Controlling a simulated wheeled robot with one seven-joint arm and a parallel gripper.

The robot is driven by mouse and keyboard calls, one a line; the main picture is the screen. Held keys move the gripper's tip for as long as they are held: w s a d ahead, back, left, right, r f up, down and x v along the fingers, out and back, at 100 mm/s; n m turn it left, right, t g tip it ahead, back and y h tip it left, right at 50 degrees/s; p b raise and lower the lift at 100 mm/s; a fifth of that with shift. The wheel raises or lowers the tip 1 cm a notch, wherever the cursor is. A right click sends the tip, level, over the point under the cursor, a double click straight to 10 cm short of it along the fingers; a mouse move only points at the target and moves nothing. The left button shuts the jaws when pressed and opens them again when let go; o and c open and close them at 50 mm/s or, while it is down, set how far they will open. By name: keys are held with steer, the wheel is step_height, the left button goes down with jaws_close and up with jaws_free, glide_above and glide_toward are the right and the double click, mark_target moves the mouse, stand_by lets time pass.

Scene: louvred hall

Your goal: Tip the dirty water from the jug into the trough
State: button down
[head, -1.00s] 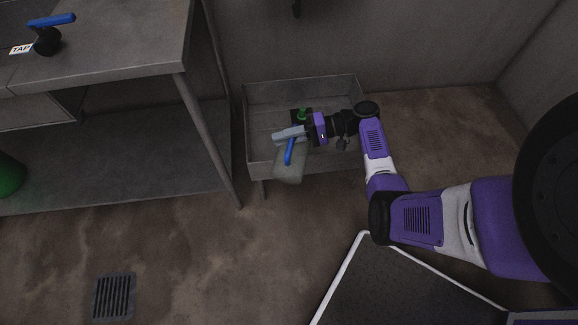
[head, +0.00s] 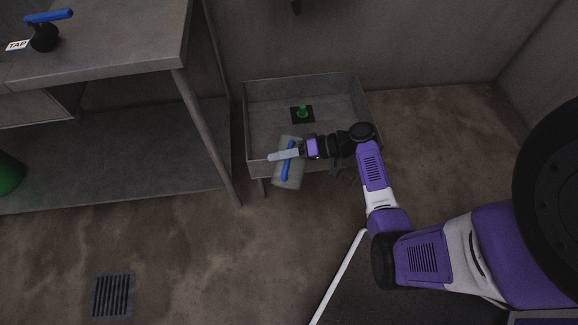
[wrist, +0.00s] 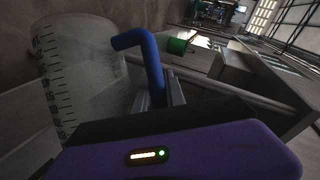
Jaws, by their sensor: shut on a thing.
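The jug (head: 290,180) is pale and translucent with a blue handle (head: 289,163). My gripper (head: 284,155) is shut on the handle. In the head view the jug overlaps the near wall of the grey trough (head: 335,87), left of its middle. I cannot tell its exact height or whether it touches the rim. In the wrist view the jug (wrist: 85,75) is at the left with dark measuring marks, and its blue handle (wrist: 150,60) is between my fingers (wrist: 168,95). The water inside cannot be made out. The trough floor shows no clear water.
A green plug (head: 303,111) stands on a dark square in the trough. A grey bench (head: 110,60) with a blue-levered tap (head: 45,35) is at the left, its leg close to the trough. A floor drain (head: 114,296) lies at lower left. Open floor lies between.

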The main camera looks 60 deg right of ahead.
steer(key=a+r+n+h, duration=0.1)
steer(key=s+a+r+n+h+p, duration=0.1)
steer(key=a, duration=0.1)
steer(key=a+r+n+h+p, duration=0.1)
steer(key=n, duration=0.1)
steer(key=shift+s+a, duration=0.25)
steer(key=shift+a, duration=0.1)
steer(key=shift+s+a+r+n+t+h+b, duration=0.25)
steer(key=shift+a+r+n+h+b, duration=0.25)
steer(key=shift+a+n+b, duration=0.15)
steer(key=shift+s+a+r+n+t+h+b, duration=0.2)
steer(key=shift+a+r+n+t+h+b, duration=0.1)
steer(key=shift+a+r+n+h+b, duration=0.3)
steer(key=shift+s+a+r+n+t+h+b, duration=0.25)
steer(key=shift+a+r+n+h+b, duration=0.2)
steer(key=shift+a+n+b, duration=0.25)
steer(key=shift+w, duration=0.1)
